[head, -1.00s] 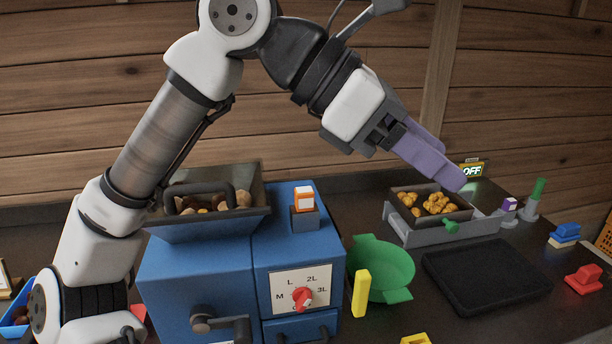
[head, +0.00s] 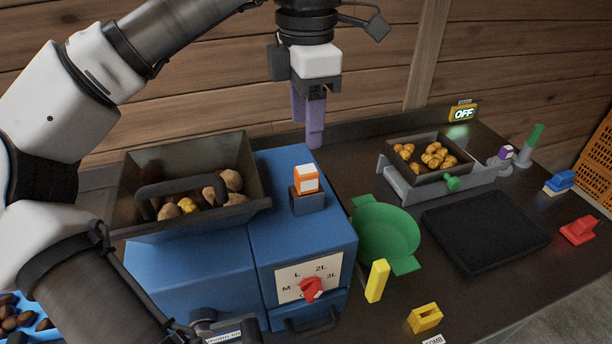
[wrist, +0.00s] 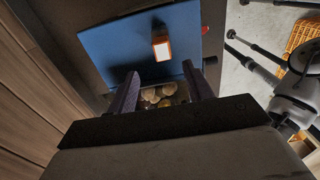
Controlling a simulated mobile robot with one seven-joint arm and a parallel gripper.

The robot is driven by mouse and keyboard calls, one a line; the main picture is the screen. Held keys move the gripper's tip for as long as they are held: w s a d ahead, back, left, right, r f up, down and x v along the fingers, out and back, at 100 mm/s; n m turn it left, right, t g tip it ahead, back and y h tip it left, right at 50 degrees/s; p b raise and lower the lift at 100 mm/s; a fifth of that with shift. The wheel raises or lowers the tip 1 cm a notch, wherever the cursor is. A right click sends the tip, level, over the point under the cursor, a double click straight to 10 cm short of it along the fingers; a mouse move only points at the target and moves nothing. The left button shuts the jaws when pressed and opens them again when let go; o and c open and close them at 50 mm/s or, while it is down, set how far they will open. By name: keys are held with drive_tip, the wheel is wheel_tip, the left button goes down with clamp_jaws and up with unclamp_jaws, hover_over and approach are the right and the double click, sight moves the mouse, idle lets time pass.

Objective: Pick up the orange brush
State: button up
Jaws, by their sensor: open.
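My gripper (head: 309,138) has purple fingers pointing down, above and behind the machine's top.
An orange crate (head: 598,165) stands far right.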

sight(306, 169)
wheel_tip(306, 169, down, 4)
drive_tip(key=shift+f, duration=0.2)
drive_tip(key=shift+s+f+p, duration=0.2)
drive_tip(key=shift+f+p, duration=1.05)
drive_tip(key=shift+f, duration=1.45)
drive_tip(key=c, duration=1.1)
drive_tip(key=shift+r, duration=0.1)
